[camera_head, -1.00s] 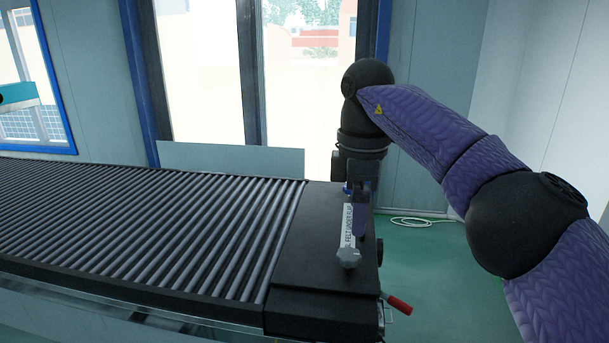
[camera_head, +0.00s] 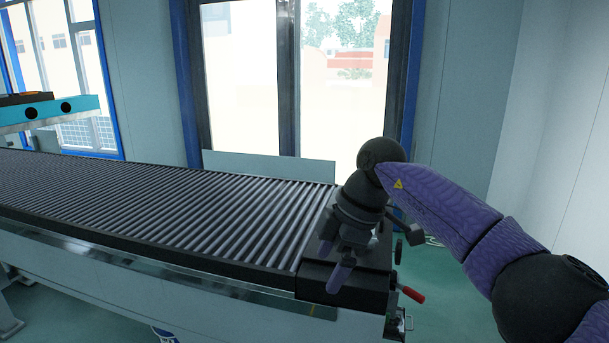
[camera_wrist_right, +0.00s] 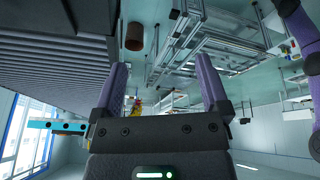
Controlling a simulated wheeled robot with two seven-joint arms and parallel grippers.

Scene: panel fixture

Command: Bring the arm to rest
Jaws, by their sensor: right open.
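My right arm (camera_head: 440,210), in a purple sleeve, comes in from the right in the head view. Its gripper (camera_head: 345,265) is over the dark end block of the roller conveyor and points down. In the right wrist view the two purple fingers of this gripper (camera_wrist_right: 162,80) stand wide apart with nothing between them. Whether the gripper touches the end block cannot be told. My left gripper is in neither view.
The roller conveyor (camera_head: 190,205) runs left from the end block (camera_head: 345,290). A red-tipped lever (camera_head: 411,294) sticks out at its right end. A teal beam (camera_head: 50,112) is at the far left. Behind are glass doors (camera_head: 330,80). The wrist view shows metal framing (camera_wrist_right: 215,45).

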